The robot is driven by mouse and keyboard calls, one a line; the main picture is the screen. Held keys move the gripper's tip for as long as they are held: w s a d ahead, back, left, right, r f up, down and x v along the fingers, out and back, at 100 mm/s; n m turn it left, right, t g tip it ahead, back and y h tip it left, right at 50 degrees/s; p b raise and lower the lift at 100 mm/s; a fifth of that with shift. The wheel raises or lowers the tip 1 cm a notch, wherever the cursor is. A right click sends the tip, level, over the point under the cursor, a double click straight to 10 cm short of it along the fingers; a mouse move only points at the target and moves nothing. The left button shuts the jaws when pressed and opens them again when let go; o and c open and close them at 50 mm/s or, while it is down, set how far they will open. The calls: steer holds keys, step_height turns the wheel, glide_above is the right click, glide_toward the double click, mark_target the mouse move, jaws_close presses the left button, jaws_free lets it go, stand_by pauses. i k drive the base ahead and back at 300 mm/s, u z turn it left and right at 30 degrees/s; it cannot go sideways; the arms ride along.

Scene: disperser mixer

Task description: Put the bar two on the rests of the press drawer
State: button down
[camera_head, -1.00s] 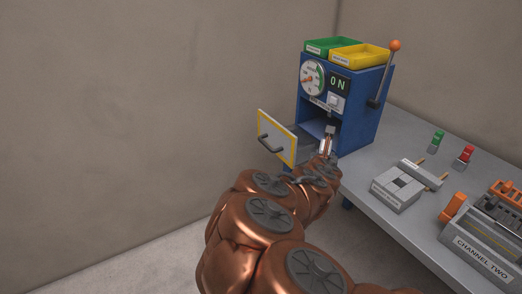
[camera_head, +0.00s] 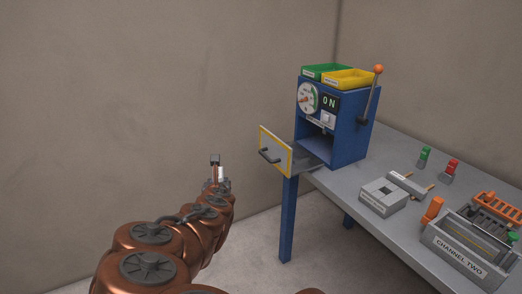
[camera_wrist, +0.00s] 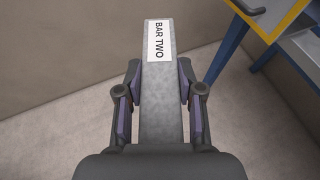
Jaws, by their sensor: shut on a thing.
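Bar two (camera_wrist: 160,95) is a grey metal bar with a white "BAR TWO" label, held between the fingers of my gripper (camera_wrist: 159,105) in the wrist view. In the head view my gripper (camera_head: 217,175) is up in the air, left of the press (camera_head: 346,132) and clear of the table. The press is a blue cabinet with a gauge, an "ON" display and an orange-knobbed lever. Its press drawer (camera_head: 307,158) is pulled out to the left, with a white, yellow-edged front and dark handle. The rests in the drawer are too small to make out.
Green (camera_head: 324,71) and yellow (camera_head: 348,78) trays sit on top of the press. The table (camera_head: 345,180) also holds a grey block (camera_head: 383,197), green and red pieces, and a "CHANNEL TWO" fixture (camera_head: 468,257) to the right. The space between my gripper and the drawer is free.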

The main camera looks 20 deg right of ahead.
mark_target(294, 152)
steer(key=u, duration=0.7)
steer(key=i, duration=2)
steer(key=z, duration=1)
steer(key=i, duration=0.3)
steer(key=z, duration=0.35)
